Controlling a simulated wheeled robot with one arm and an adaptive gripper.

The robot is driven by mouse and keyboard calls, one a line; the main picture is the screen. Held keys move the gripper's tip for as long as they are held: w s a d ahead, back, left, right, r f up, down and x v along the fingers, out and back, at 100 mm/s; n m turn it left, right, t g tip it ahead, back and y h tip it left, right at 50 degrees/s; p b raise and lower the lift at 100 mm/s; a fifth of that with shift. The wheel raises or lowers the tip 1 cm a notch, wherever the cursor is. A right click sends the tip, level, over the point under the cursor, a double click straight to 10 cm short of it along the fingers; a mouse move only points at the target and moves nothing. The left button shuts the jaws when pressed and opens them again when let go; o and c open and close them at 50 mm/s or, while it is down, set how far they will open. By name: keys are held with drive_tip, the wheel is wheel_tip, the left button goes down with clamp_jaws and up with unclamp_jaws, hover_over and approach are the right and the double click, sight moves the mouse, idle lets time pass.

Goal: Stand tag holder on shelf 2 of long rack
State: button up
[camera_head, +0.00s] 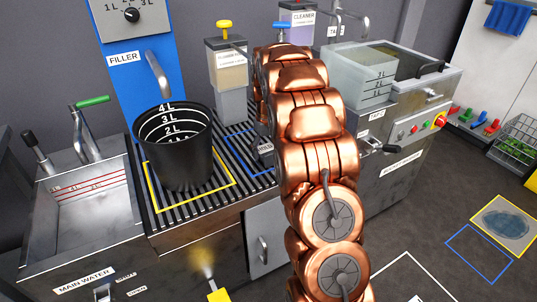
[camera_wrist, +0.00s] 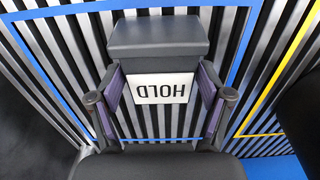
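The tag holder (camera_wrist: 158,38) is a dark block with a white plate marked HOLD, upside down in the wrist view. It is over the slatted drain board, inside a blue outline. In the head view it shows small and dark (camera_head: 263,147), partly behind my arm. The two purple-padded fingers of my gripper (camera_wrist: 160,88) stand on either side of the white plate, close to its edges. Whether the pads press on it is not clear. My gripper is hidden behind my copper arm in the head view. No long rack can be made out for certain.
A black bucket (camera_head: 174,158) stands in a yellow outline on the slatted board (camera_head: 205,205), left of the holder. Dispensers (camera_head: 228,70) stand behind it. A clear tank (camera_head: 360,80) is to the right. A wire basket (camera_head: 516,142) is at far right. Floor at lower right is mostly open.

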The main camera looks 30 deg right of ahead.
drive_tip(key=c, duration=0.8)
drive_tip(key=shift+c, duration=0.2)
drive_tip(key=shift+r, duration=0.1)
